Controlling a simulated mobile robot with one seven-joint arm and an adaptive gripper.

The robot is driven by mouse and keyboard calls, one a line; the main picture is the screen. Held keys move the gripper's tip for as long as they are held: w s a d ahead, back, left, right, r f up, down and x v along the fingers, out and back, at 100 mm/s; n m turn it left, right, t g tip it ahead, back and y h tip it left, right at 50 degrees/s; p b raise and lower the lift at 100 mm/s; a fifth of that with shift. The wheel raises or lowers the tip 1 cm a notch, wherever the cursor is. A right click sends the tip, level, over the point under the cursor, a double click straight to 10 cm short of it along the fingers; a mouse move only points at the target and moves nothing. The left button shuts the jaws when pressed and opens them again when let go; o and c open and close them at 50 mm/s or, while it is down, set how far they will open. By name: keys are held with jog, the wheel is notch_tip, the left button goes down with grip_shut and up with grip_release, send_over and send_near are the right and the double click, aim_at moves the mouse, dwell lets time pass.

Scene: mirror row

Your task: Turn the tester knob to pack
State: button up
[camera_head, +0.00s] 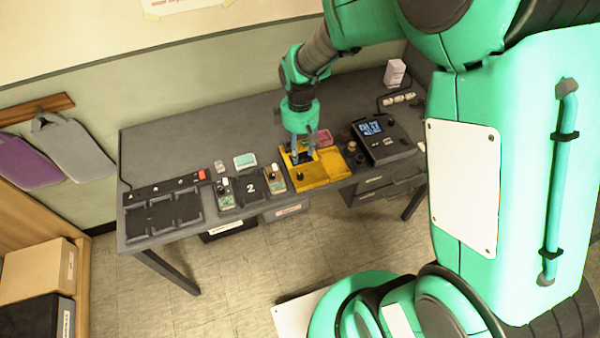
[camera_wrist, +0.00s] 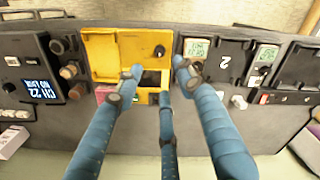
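A yellow unit (camera_head: 322,170) stands on the grey bench, with a black knob (camera_head: 300,176) near its front edge. The wrist view shows the yellow unit (camera_wrist: 112,50) and the black knob (camera_wrist: 159,51) too. I cannot read any pack mark or the knob's setting. My gripper (camera_head: 302,158) is over the yellow unit's left part. In the wrist view my gripper (camera_wrist: 158,84) has its three blue fingers spread, around a dark recess (camera_wrist: 151,79) in the unit. The fingers are apart from the knob and hold nothing visible. Contact with the unit cannot be told.
A black device with a lit display (camera_head: 371,128) stands right of the yellow unit, with small brown knobs (camera_head: 352,147) between. A black panel marked 2 (camera_head: 251,188) and small display units (camera_head: 226,193) stand to the left. A pink item (camera_head: 324,138) lies behind.

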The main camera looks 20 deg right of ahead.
aim_at(300, 175)
notch_tip(300, 175, down, 13)
jog(key=b, duration=0.3)
jog(key=shift+r, duration=0.1)
dwell(0.4)
grip_shut()
